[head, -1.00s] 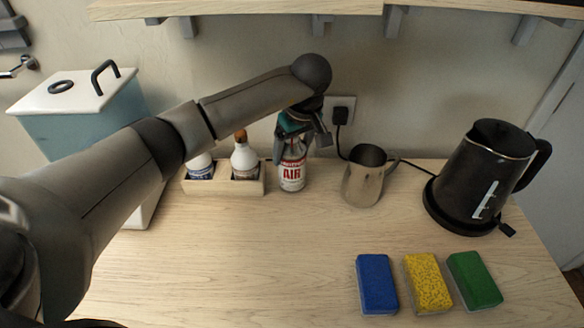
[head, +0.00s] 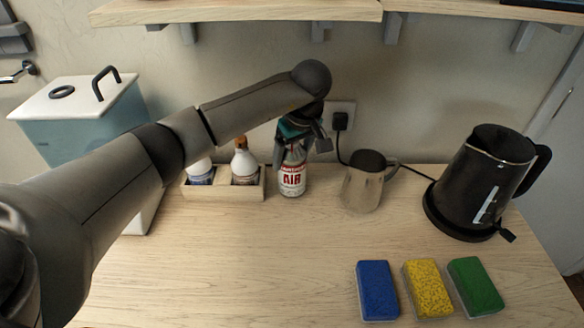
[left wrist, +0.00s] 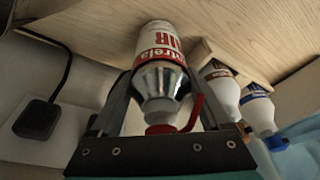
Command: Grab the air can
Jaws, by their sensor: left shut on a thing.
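The air can (head: 292,180) is white and silver with red lettering. It stands upright on the wooden counter, just right of the small wooden box. My left gripper (head: 292,140) reaches down over it from above and is shut on its upper part. In the left wrist view the can (left wrist: 160,62) sits between the two fingers, with its silver shoulder and red top towards the camera. The can's top is hidden by the gripper in the head view. My right gripper is not in view.
The wooden box (head: 225,192) beside the can holds two white bottles. A metal pitcher (head: 362,188) and a black kettle (head: 480,185) stand to the right. Three sponges lie in front. A shelf (head: 240,12) hangs above. The counter's middle front is clear.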

